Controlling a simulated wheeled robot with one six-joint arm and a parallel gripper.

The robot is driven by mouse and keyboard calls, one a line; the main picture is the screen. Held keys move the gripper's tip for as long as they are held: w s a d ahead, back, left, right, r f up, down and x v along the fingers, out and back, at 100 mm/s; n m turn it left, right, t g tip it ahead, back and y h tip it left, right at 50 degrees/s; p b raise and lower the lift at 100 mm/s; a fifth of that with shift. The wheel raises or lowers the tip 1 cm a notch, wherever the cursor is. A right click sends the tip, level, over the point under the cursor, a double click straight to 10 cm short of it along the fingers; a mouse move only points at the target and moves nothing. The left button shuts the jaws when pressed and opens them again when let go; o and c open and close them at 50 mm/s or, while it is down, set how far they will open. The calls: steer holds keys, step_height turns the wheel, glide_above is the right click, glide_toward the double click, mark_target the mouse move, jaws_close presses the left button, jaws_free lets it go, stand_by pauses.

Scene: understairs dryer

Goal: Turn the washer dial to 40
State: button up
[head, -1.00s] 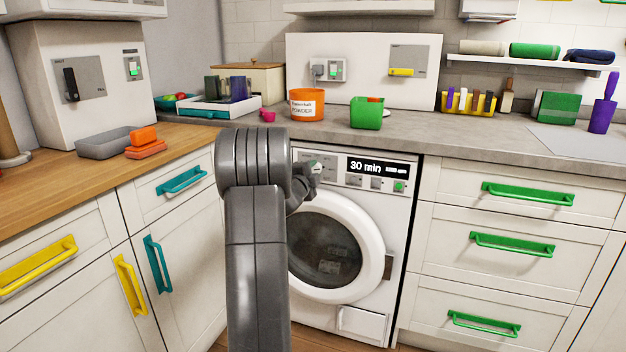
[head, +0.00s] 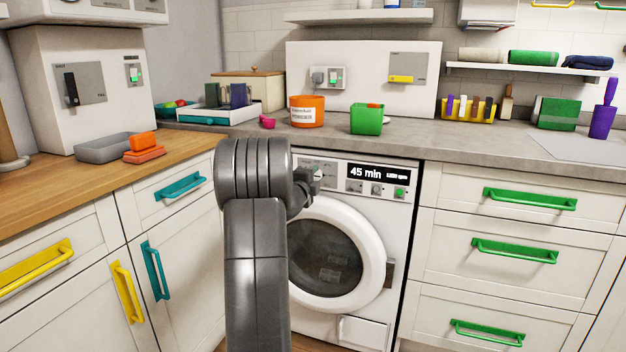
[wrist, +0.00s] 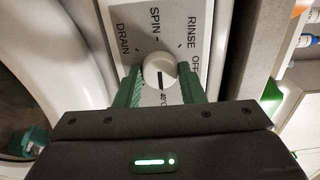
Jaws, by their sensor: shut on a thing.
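The washer (head: 395,225) stands under the grey worktop, its round door shut. Its display (head: 378,173) reads 45 min. In the wrist view the white washer dial (wrist: 159,66) sits on a panel marked DRAIN, SPIN, RINSE and OFF, with a 40°C label (wrist: 165,99) partly hidden below it. The dial's dark line points down in the picture, toward the 40°C label. My gripper (wrist: 159,84) has its green fingers on either side of the dial and is shut on it. In the head view my gripper (head: 312,178) is at the washer's panel, and my arm hides part of that panel.
Green-handled drawers (head: 520,250) stand right of the washer, and a cupboard with a teal handle (head: 155,270) stands left. An orange powder tub (head: 307,118) and a green box (head: 366,118) stand on the worktop above. The washer's round door (head: 372,255) bulges just below the panel.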

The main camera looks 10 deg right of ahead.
steer(key=o, duration=1)
steer(key=p+v, duration=0.1)
steer(key=v, duration=1.2)
steer(key=shift+s+a+p, duration=0.25)
steer(key=shift+s+p, duration=0.1)
steer(key=shift+w, duration=0.1)
steer(key=b+x, duration=0.1)
steer(key=x, duration=1.2)
steer(key=shift+w+d+b, duration=0.3)
